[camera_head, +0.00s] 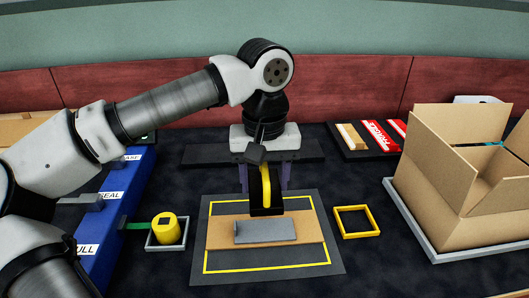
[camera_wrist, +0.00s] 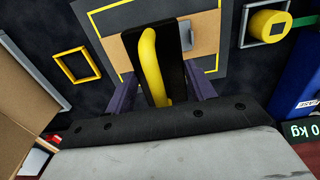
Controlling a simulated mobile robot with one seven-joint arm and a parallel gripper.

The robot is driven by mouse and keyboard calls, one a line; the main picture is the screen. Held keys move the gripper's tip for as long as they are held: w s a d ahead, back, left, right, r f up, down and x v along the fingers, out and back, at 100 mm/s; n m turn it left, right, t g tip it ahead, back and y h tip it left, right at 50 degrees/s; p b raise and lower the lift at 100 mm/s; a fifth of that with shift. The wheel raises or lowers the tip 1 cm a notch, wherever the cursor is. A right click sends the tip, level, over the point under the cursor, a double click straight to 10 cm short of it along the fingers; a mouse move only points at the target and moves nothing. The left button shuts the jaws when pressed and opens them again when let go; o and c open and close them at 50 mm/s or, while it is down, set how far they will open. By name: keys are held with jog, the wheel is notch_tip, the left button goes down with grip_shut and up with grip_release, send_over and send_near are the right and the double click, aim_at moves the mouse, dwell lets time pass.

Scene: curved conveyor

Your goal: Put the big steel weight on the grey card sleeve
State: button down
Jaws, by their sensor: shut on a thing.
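My gripper (camera_head: 265,180) is shut on a black block with a yellow arched handle, which I take for the big steel weight (camera_head: 277,190). In the wrist view the weight (camera_wrist: 175,62) hangs between my two purple fingers, handle towards the camera. The grey card sleeve (camera_head: 266,231) lies flat on a tan board (camera_head: 309,230), inside a yellow outline on a dark mat. The weight is at the sleeve's far side in the head view; I cannot tell whether they touch. In the wrist view the weight partly hides the board and sleeve.
A yellow cylinder (camera_head: 165,228) stands in a small grey tray at left, beside a blue labelled unit (camera_head: 117,205). A yellow square frame (camera_head: 357,221) lies right of the mat. An open cardboard box (camera_head: 453,185) stands at far right. Red-and-white packets (camera_head: 378,137) lie behind.

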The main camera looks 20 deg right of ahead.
aim_at(265, 167)
jog(key=shift+f+b, duration=0.3)
jog(key=shift+f, duration=3.7)
jog(key=shift+f+b, duration=0.45)
jog(key=c, duration=0.5)
grip_release()
notch_tip(265, 167, up, 13)
jog(key=shift+f+p, duration=0.1)
jog(key=shift+p, duration=0.9)
